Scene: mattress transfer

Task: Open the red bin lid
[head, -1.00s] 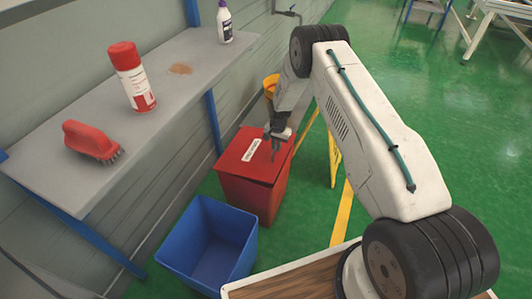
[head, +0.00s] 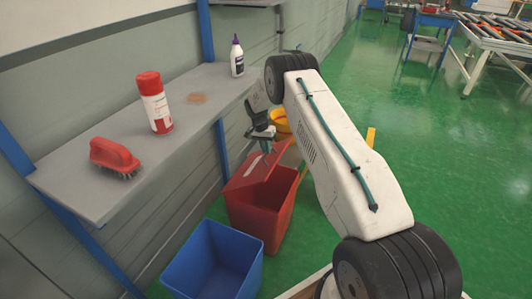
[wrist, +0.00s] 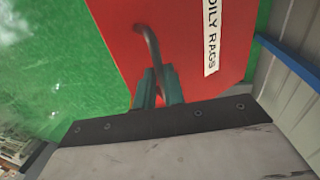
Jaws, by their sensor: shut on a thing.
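The red bin (head: 268,212) stands on the green floor with its red lid (head: 250,172) tilted partly up, leaving a gap that shows the dark inside. In the wrist view the lid (wrist: 115,35) fills much of the picture, with a white "OILY RAGS" label (wrist: 213,38). My gripper (head: 265,146) is at the raised lid. In the wrist view my gripper (wrist: 158,76) is shut on the lid's thin curved grey handle (wrist: 151,42). The fingers hide the handle's lower end.
A blue open bin (head: 215,262) stands in front of the red bin. A grey shelf (head: 105,196) along the wall holds a red brush (head: 113,154), a red-and-white can (head: 155,103) and a white bottle (head: 237,60). A yellow bucket (head: 281,123) is behind.

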